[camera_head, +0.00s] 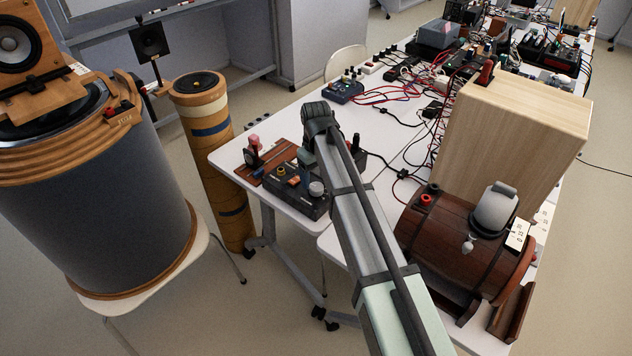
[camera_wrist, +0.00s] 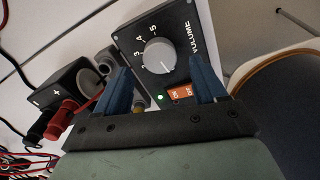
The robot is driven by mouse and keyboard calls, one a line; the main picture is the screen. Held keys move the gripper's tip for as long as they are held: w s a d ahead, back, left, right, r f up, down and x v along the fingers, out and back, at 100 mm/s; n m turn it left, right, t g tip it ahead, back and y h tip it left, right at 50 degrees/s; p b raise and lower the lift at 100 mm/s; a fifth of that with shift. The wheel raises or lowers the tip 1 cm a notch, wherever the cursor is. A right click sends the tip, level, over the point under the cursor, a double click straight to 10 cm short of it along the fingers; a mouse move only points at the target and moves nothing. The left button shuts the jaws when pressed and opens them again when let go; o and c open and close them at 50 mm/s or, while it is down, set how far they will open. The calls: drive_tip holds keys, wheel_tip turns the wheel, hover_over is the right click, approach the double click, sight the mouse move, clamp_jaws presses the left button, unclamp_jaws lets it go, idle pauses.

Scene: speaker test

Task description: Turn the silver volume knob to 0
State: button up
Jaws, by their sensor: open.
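The silver volume knob (camera_wrist: 159,57) is a round grey dial on a black control box (camera_wrist: 132,38) marked VOLUME, with numbers around its edge. A small light mark on the knob seems to face the switch side; the number it meets is unclear. In the wrist view, the two blue fingers of my gripper (camera_wrist: 160,66) are open, one on each side of the knob in the picture. I cannot tell whether they touch it. The knob (camera_head: 316,188) and box (camera_head: 290,197) also show in the head view, beside my arm, which hides much of my gripper.
An orange switch (camera_wrist: 180,93) and a lit green lamp (camera_wrist: 160,97) sit beside the knob. Red and black terminals (camera_wrist: 62,112) stand at the left. A wooden barrel (camera_head: 462,245) and a pale wooden box (camera_head: 515,130) stand right of my arm.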

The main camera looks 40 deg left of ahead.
sight(316, 185)
wheel_tip(316, 185, up, 10)
drive_tip(key=shift+r, duration=0.2)
idle(0.7)
